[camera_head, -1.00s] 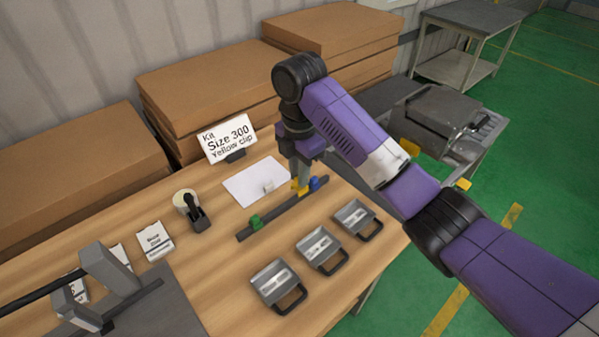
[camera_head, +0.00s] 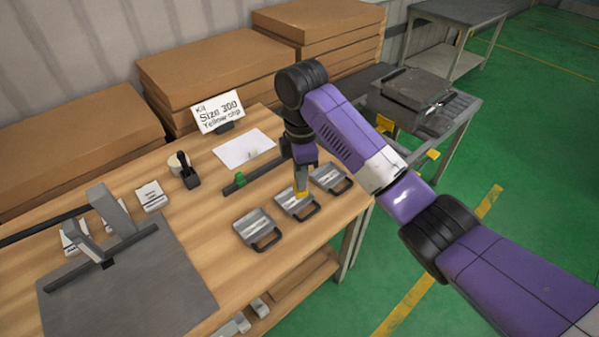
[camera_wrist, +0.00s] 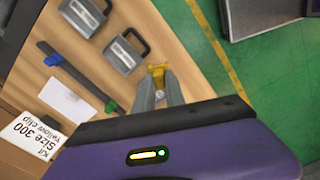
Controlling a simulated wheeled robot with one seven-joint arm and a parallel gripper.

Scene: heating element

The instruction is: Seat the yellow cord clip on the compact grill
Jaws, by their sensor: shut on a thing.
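My gripper (camera_head: 301,188) is shut on the yellow cord clip (camera_head: 302,193), which also shows between the fingertips in the wrist view (camera_wrist: 157,70). In the head view the clip overlaps the middle of three similar grey grills with black handles: left (camera_head: 256,228), middle (camera_head: 291,201) and right (camera_head: 328,176). I cannot tell which is the compact one, nor whether the clip touches a grill. The wrist view shows two grills, one at the top (camera_wrist: 80,14) and one (camera_wrist: 122,55) beside the gripper; the third is not visible there.
A dark rail behind the grills holds a green clip (camera_head: 240,178) and a blue clip (camera_wrist: 53,59). A sign (camera_head: 219,112) reads Size 300, yellow clip. The table's right edge is close by.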

